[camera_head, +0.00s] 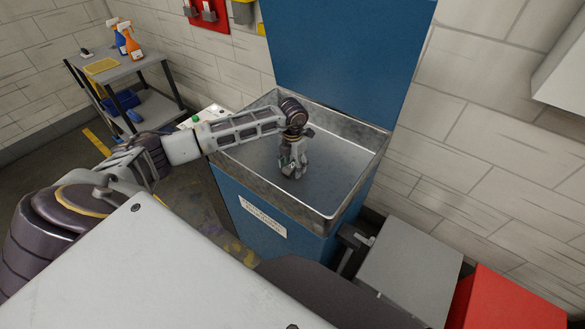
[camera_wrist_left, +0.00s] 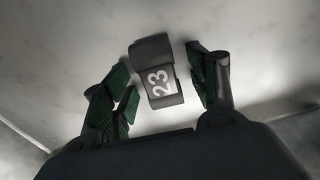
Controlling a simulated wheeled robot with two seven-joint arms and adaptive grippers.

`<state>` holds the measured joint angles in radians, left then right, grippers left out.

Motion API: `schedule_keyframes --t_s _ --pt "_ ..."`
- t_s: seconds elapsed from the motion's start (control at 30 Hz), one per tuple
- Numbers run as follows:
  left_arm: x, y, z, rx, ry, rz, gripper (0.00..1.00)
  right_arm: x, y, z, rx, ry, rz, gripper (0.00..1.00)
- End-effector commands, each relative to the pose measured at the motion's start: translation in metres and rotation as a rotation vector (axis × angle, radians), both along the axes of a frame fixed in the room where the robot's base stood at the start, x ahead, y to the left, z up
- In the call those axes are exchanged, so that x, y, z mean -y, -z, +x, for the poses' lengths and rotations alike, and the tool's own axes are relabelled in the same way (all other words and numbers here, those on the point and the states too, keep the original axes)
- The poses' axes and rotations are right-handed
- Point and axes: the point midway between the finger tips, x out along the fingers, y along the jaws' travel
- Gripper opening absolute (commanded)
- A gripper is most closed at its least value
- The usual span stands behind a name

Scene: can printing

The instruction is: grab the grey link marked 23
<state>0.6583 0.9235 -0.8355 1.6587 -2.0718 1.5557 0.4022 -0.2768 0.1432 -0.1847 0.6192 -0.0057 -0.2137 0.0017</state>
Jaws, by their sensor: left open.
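The grey link marked 23 (camera_wrist_left: 157,72) shows in the left wrist view, with the white digits on its face. It lies on the metal floor of the tray, between the two green-padded fingers of my left gripper (camera_wrist_left: 155,92). The fingers are open, one on each side of the link, with a gap visible on both sides. In the head view my left gripper (camera_head: 292,168) points down into the metal tray (camera_head: 345,190); the link cannot be made out there. My right gripper is not in view.
The tray has raised walls and sits on a blue cabinet (camera_head: 235,205) with a raised blue lid (camera_head: 345,60) behind. A grey box (camera_head: 410,265) and a red box (camera_head: 500,300) stand at the right. A cart (camera_head: 115,70) with spray bottles stands at the far left.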

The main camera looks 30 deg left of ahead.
Motion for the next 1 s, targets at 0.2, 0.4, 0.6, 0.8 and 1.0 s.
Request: schedule_keyframes --t_s 0.2,0.4,0.6,0.8,1.0 --pt "0.0 0.0 0.0 0.0 0.0 0.0 0.42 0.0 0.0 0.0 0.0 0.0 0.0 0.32" --pt "0.0 0.0 0.0 0.0 0.0 0.0 0.17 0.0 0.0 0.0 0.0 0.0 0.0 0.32" --pt "0.0 0.0 0.0 0.001 -0.001 0.0 0.05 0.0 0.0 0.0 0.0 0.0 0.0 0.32" --pt "0.0 -0.003 0.001 0.002 -0.001 0.0 0.05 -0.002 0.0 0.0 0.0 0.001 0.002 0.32" --pt "0.0 -0.018 0.001 0.002 -0.001 0.0 0.05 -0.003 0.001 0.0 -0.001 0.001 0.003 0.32"
